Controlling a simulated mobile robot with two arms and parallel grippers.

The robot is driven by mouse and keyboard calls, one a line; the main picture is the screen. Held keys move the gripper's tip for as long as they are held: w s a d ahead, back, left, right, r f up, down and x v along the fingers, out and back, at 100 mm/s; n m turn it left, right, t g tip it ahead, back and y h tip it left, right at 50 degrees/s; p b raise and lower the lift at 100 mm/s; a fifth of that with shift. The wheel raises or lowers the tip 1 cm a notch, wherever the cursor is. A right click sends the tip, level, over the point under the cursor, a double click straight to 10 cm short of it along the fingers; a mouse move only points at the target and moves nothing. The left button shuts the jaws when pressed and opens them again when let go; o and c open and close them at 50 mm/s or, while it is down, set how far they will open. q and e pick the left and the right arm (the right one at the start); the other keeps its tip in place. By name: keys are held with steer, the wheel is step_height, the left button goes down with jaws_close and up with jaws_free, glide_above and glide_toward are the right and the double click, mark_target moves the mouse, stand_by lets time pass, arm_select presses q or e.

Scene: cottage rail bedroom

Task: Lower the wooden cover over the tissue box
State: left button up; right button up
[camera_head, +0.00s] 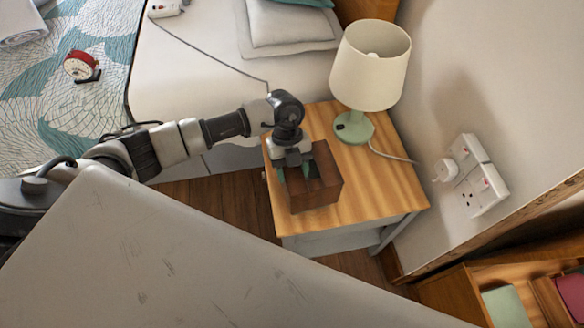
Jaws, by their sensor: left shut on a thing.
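The dark brown wooden cover (328,192) is at the near left part of the nightstand top (380,185), below the lamp. My left gripper (296,172) comes in from the left and points down at the cover's open top. It is shut on the cover's left side, with small green patches showing by its fingers. Whether the cover rests on the wood or hangs just above it is hard to tell. I cannot make out the tissue box; the cover and gripper hide the space inside and below. My right gripper is not in view.
A cream lamp (371,65) with a green base stands behind the cover, its cord running right to a wall socket (480,183). The bed (200,75) lies to the left, with a red alarm clock (80,66). The nightstand's right side is clear.

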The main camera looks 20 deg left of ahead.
arm_select(q)
steer(key=shift+f+b, duration=0.4)
steer(key=shift+f, duration=0.3)
steer(key=o, duration=1.1)
steer(key=shift+o, duration=0.2)
steer(key=v, duration=1)
steer(key=shift+w+a+r, duration=0.1)
steer(key=shift+w+r, duration=0.05)
steer(key=shift+r, duration=0.2)
